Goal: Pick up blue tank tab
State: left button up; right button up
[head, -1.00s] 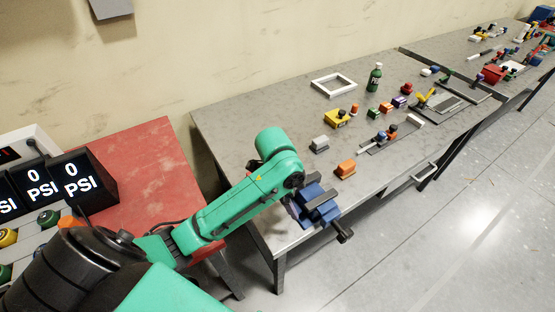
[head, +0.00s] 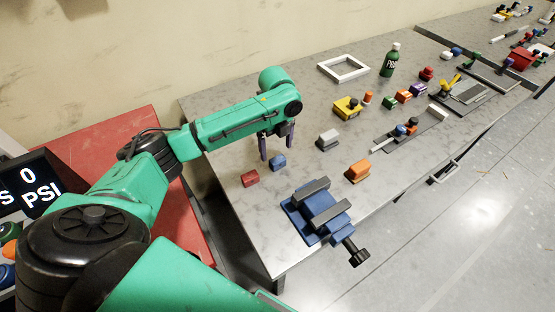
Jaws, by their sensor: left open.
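A small blue block (head: 278,163), which looks like the blue tank tab, lies on the grey table near its left end. My left gripper (head: 276,148) points down just above and behind it in the picture. Its two dark fingers are apart, one to the left of the block and one to its upper right. Nothing shows between the fingers, and the block appears to rest on the table. I cannot tell the exact height of the fingertips. My right gripper is not in view.
A red block (head: 250,179) lies left of the blue one. A blue vise (head: 318,212) sits at the front table edge. A grey block (head: 327,140) and an orange block (head: 358,172) stand to the right. A white frame (head: 343,68) and green bottle (head: 390,60) are farther back.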

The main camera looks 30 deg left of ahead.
aim_at(277, 160)
pick_arm(q)
jog(key=f, duration=0.1)
jog(key=f+p, duration=0.1)
jog(key=f, duration=0.2)
jog(key=shift+s+d, duration=0.1)
jog(key=shift+d, duration=0.15)
jog(key=shift+f, duration=0.15)
jog(key=c, duration=1.3)
jog(key=shift+c, duration=0.8)
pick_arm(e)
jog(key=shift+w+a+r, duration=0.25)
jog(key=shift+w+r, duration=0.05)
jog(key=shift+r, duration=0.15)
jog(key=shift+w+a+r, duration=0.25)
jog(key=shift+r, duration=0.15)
